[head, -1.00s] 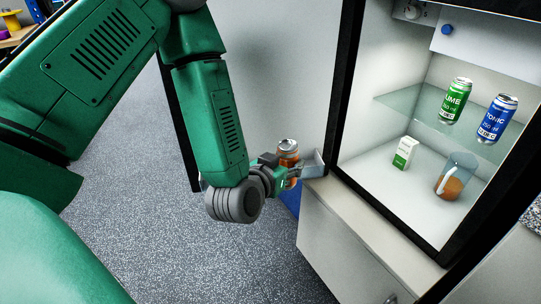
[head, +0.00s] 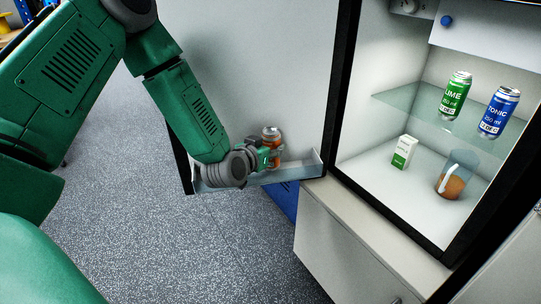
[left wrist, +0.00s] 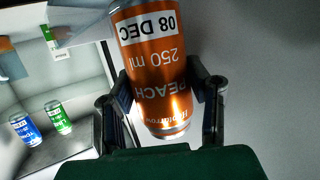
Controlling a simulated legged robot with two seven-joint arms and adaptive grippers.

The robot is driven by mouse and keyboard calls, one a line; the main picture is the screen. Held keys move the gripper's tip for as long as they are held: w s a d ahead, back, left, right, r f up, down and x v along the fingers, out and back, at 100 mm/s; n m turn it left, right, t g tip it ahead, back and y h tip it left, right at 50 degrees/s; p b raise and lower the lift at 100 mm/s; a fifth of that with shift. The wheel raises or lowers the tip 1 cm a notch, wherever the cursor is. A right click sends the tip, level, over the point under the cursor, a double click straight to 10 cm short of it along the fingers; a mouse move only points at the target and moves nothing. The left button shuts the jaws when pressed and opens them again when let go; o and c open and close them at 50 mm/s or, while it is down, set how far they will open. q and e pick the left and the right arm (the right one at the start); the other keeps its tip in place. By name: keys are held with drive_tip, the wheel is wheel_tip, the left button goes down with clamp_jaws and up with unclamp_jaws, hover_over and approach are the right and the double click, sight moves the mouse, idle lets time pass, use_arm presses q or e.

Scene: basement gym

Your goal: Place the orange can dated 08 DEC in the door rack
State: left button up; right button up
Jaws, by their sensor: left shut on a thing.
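The orange can (left wrist: 157,70) fills the middle of the left wrist view, upside down in that picture, with "08 DEC", "250 ml" and "PEACH" on it. My left gripper (left wrist: 160,95) is shut on it, one finger on each side. In the head view the can (head: 271,134) stands upright in the left gripper (head: 270,152), its lower part partly hidden by the fingers. The door rack (head: 290,172) is a low metal-edged shelf on the inside of the open fridge door. The can is at the rack; I cannot tell whether it touches its floor. My right gripper is not in view.
The open fridge holds a green lime can (head: 456,95) and a blue tonic can (head: 497,112) on a glass shelf (head: 420,115). The door panel (head: 245,70) stands behind my arm.

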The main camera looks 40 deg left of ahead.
use_arm(q)
wheel_tip(320, 180, down, 2)
drive_tip(key=shift+w+a+f+b, duration=0.1)
drive_tip(key=shift+b, duration=0.3)
drive_tip(key=shift+w+a+f, duration=0.1)
drive_tip(key=shift+d+r, duration=0.2)
drive_tip(key=o, duration=1.4)
drive_tip(key=shift+f, duration=0.1)
drive_tip(key=shift+a, duration=0.1)
